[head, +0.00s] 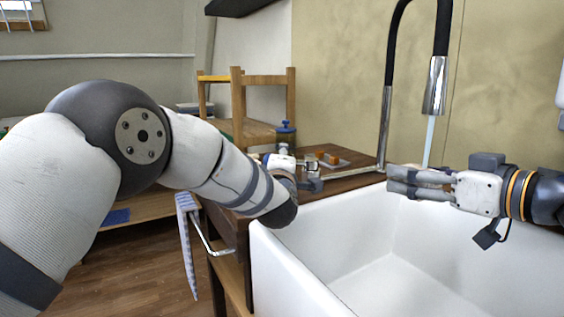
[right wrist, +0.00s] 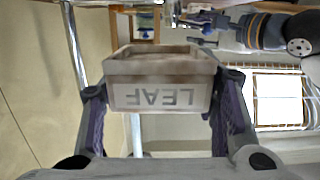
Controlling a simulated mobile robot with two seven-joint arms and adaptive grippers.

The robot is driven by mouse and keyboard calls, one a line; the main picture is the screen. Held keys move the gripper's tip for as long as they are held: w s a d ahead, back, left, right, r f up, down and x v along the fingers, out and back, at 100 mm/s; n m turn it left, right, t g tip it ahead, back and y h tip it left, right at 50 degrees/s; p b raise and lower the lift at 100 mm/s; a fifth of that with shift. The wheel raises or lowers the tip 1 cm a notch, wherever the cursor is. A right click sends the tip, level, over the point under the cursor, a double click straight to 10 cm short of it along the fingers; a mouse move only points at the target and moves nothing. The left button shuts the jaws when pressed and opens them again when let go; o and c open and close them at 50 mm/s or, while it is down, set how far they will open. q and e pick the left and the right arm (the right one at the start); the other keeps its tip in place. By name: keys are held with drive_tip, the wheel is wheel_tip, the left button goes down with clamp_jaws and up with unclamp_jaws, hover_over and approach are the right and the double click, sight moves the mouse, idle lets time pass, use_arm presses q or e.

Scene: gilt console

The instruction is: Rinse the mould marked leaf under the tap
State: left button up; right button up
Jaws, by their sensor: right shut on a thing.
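The mould marked leaf (right wrist: 160,65) is a pale, box-like block between the two fingers of my right gripper in the right wrist view. The word LEAF on its face appears upside down. My right gripper (head: 420,183) is shut on it, above the white sink (head: 345,225). In the head view I cannot clearly separate the mould from the fingers. The tap (head: 436,85) is running. Its pale stream (head: 429,142) comes down at the gripper; I cannot tell exactly where it lands. My left gripper (head: 312,178) is near the sink's left back corner, too small to judge.
A wooden counter (head: 352,184) runs behind the sink. On it stand a blue-lidded jar (head: 286,136) and a small tray (head: 343,163) with orange pieces. A striped cloth (head: 187,245) hangs on a rail left of the sink. The sink basin looks clear.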

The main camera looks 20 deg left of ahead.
use_arm(q)
drive_tip(key=shift+s+f, duration=0.1)
drive_tip(key=shift+f, duration=0.05)
drive_tip(key=shift+s, duration=0.25)
drive_tip(key=v, duration=1.1)
drive_tip(key=shift+s+d, duration=0.1)
drive_tip(key=shift+s, duration=0.1)
